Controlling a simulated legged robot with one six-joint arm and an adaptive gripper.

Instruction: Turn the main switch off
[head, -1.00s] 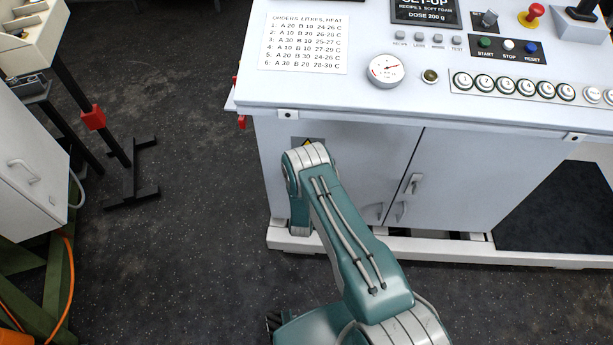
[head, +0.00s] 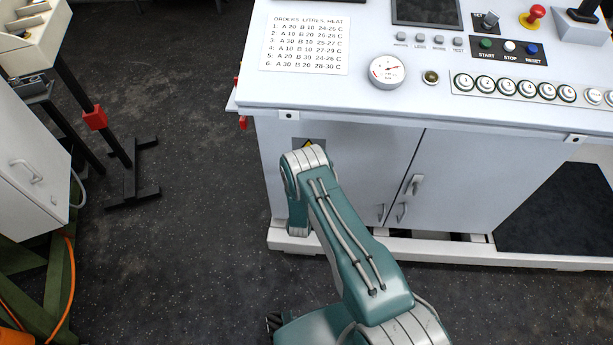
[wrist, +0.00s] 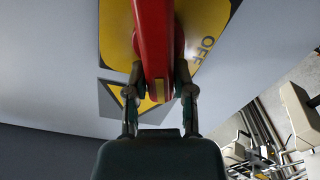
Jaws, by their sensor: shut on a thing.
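The main switch's red handle (wrist: 153,38) runs down the middle of the wrist view, in front of a yellow plate (wrist: 118,28). The word OFF (wrist: 204,52) is printed on the plate to the right of the handle. My gripper (wrist: 160,88) is shut on the handle's near end, one finger on each side. In the head view my gripper is hidden. Small red parts (head: 242,122) show at the left edge of the white console (head: 340,165); I cannot tell whether they belong to the switch.
The console top carries a dark screen (head: 426,11), a gauge (head: 386,71), several buttons and a red knob (head: 535,14). A yellow warning sign (wrist: 116,93) is below the plate. A grey cabinet (head: 30,165) stands at left.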

